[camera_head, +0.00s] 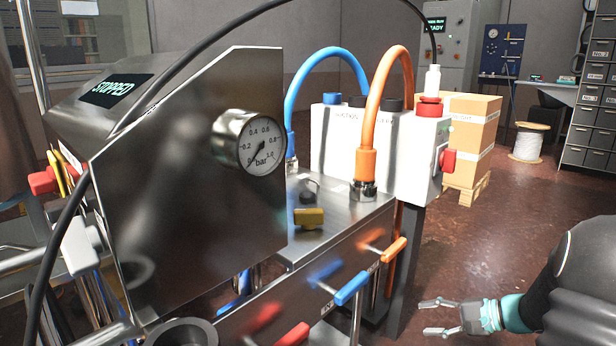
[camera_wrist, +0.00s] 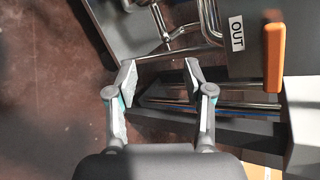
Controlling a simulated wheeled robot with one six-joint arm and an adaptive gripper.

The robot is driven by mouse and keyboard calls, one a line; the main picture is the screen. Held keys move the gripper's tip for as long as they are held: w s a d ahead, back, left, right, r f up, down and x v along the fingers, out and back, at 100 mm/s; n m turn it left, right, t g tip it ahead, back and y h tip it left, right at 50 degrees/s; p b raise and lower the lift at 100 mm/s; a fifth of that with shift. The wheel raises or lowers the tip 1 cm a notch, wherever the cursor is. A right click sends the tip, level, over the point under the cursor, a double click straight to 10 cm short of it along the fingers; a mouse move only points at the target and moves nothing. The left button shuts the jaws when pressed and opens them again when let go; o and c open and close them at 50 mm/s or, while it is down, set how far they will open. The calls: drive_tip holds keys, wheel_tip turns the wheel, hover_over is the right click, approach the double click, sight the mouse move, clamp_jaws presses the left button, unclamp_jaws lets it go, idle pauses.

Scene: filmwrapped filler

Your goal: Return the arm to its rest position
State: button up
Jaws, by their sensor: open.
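My gripper (camera_head: 440,316) is at the lower right of the head view, beside the machine and apart from it. Its two fingers are spread with nothing between them. In the wrist view my gripper (camera_wrist: 158,78) is open and empty, with the machine's steel pipes beyond the fingertips. Part of my dark arm (camera_head: 585,285) shows at the right edge of the head view. The rest of the arm is out of the picture.
The filler machine (camera_head: 190,200) has a gauge (camera_head: 262,148), a blue handle (camera_head: 352,288) and an orange handle (camera_head: 393,250), which also shows in the wrist view (camera_wrist: 274,58). A cardboard box stack (camera_head: 470,135) stands behind. The floor (camera_head: 500,215) between is clear.

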drive_tip(key=s+a+r+n+g+h+p, duration=0.1)
drive_tip(key=s+a+r+n+g+h, duration=0.2)
drive_tip(key=s, duration=0.5)
drive_tip(key=s+a+r+n+g+h+p, duration=0.25)
drive_tip(key=s+a+h, duration=0.2)
drive_tip(key=s, duration=0.35)
drive_tip(key=s+a+r+n+t+h+p, duration=0.1)
drive_tip(key=s+a+r+n+t, duration=0.1)
drive_tip(key=r, duration=0.5)
drive_tip(key=s+a+r+n+t+h+p, duration=0.2)
drive_tip(key=s+a+r+n, duration=0.1)
drive_tip(key=s+r, duration=0.4)
drive_tip(key=shift+a+r+t, duration=0.2)
drive_tip(key=shift+a+t, duration=0.15)
drive_tip(key=shift+a, duration=0.2)
